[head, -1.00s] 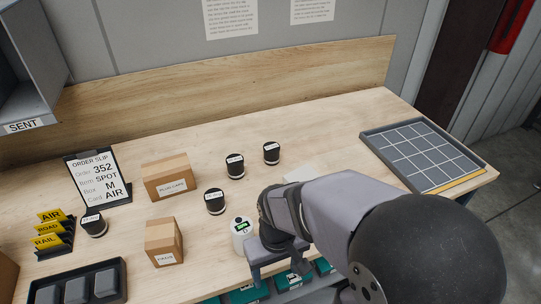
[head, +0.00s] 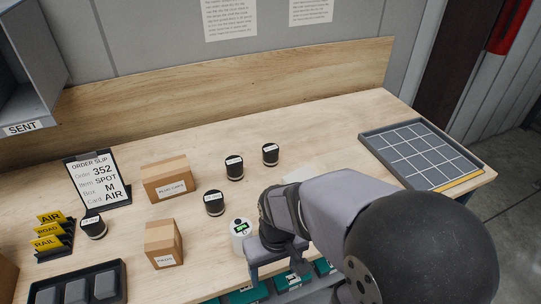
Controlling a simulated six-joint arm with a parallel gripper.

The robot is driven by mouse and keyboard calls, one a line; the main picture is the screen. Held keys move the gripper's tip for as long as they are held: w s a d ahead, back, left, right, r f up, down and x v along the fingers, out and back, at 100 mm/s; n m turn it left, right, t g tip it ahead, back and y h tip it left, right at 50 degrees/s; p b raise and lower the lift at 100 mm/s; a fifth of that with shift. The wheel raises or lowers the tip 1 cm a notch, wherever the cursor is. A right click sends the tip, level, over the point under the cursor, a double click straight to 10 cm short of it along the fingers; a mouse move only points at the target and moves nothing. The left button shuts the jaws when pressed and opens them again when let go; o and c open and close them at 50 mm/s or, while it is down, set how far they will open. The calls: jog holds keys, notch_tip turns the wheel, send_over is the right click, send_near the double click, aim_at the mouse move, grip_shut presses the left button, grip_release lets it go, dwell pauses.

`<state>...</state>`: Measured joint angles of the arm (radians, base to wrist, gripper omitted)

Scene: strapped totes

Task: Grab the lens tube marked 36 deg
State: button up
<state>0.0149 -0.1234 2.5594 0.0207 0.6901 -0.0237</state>
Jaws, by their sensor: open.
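Several short black lens tubes with white labels on top stand on the wooden bench. One lens tube (head: 234,170) is in the middle, with another lens tube (head: 270,156) to its right. A third lens tube (head: 214,205) is nearer, and one more lens tube (head: 94,229) stands at the left by the order slip. The labels are too small to read, so I cannot tell which is marked 36 deg. My gripper (head: 277,270) is open at the bench's front edge, pointing down, apart from all the tubes. Nothing shows between its fingers.
A white device with a green display (head: 240,238) stands just left of my gripper. Cardboard boxes (head: 168,181) (head: 162,243), an order slip stand (head: 98,180), yellow cards (head: 48,231) and a black tray (head: 120,281) fill the left. A gridded grey tray (head: 421,154) lies right. Teal bins (head: 247,294) sit below.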

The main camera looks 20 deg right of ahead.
jog(key=w+d+r+m+t+p, duration=0.2)
jog(key=w+d+r+t+p, duration=0.1)
jog(key=w+d+r+p, duration=0.3)
jog(key=m+t+h+b, duration=0.4)
jog(key=t+h+b, duration=0.35)
jog(key=b, duration=0.25)
send_near(269, 155)
jog(key=shift+t, duration=0.25)
jog(key=x, duration=0.9)
jog(key=shift+s+d+f, duration=0.1)
jog(key=shift+f, duration=0.35)
jog(key=shift+w+d+m, duration=0.15)
jog(key=shift+w+m, duration=0.15)
jog(key=shift+w, duration=0.05)
jog(key=shift+p+x, duration=1.55)
jog(key=shift+x, duration=2.1)
jog(key=shift+f, duration=0.15)
